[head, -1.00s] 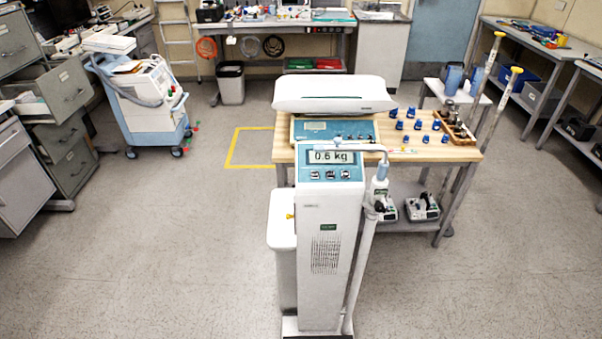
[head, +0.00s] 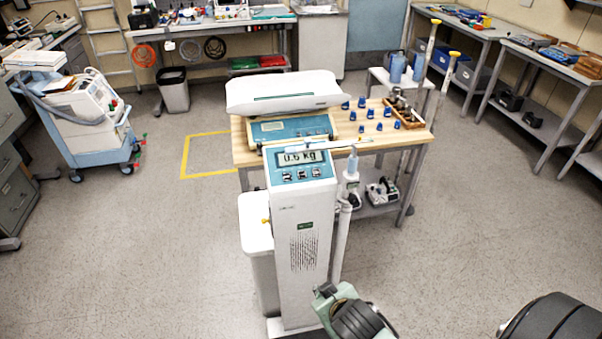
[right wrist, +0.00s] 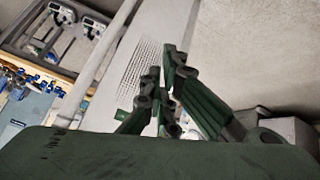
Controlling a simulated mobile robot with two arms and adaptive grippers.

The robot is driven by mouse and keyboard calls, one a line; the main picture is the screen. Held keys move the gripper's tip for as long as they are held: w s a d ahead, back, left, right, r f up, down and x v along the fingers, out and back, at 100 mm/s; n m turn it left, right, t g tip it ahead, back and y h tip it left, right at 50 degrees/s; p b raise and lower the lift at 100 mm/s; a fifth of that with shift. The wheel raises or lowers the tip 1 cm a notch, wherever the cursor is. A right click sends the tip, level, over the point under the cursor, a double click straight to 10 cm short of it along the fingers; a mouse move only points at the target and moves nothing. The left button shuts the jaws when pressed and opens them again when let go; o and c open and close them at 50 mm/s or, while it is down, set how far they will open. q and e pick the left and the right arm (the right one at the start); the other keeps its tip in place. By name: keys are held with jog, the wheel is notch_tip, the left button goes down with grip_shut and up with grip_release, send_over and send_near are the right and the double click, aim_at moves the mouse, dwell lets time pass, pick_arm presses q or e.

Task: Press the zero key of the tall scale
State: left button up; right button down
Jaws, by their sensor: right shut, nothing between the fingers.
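The tall scale (head: 302,225) is a white column with a blue display head reading 0.6 kg (head: 300,157). My right gripper (head: 325,293), green and black, is in front of the column's lower part, well below the keys. In the right wrist view its fingers (right wrist: 162,75) are shut and empty, with the column's vent slots (right wrist: 140,65) behind them. My left gripper is not in view.
Behind the scale stands a wooden-topped table (head: 370,150) with a baby scale (head: 285,95) and several blue pieces. A thin pole with a blue-topped holder (head: 350,180) rises right beside the column. Open floor (head: 480,220) lies to the right.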

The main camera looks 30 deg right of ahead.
jog(key=w+r+n+t, duration=0.1)
jog(key=w+r+t, duration=0.35)
jog(key=r, duration=0.55)
jog(key=w+r+t, duration=0.3)
jog(key=w+r, duration=0.2)
jog(key=r, duration=0.5)
jog(key=w+r+n+t, duration=0.1)
jog(key=w+r+t, duration=0.3)
jog(key=r, duration=0.7)
jog(key=s+a+r+n+g+y, duration=0.1)
jog(key=a+r+n+g+y, duration=0.3)
jog(key=a+r+n+y, duration=1.05)
notch_tip(320, 180, down, 10)
jog(key=w+r+n+g, duration=0.1)
jog(key=n+g, duration=0.5)
jog(key=n, duration=0.1)
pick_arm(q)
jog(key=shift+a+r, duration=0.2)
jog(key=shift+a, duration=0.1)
pick_arm(e)
jog(key=w+d+f+m+h, duration=0.1)
jog(key=w+d+f+h, duration=0.1)
jog(key=d, duration=0.6)
jog(key=w+d+f+m+h, duration=0.2)
jog(key=w+d+f+h, duration=0.1)
jog(key=d+h, duration=0.4)
jog(key=shift+d+f+g, duration=0.35)
jog(key=shift+d+f, duration=0.3)
jog(key=shift+d, duration=0.2)
jog(key=shift+m, duration=0.25)
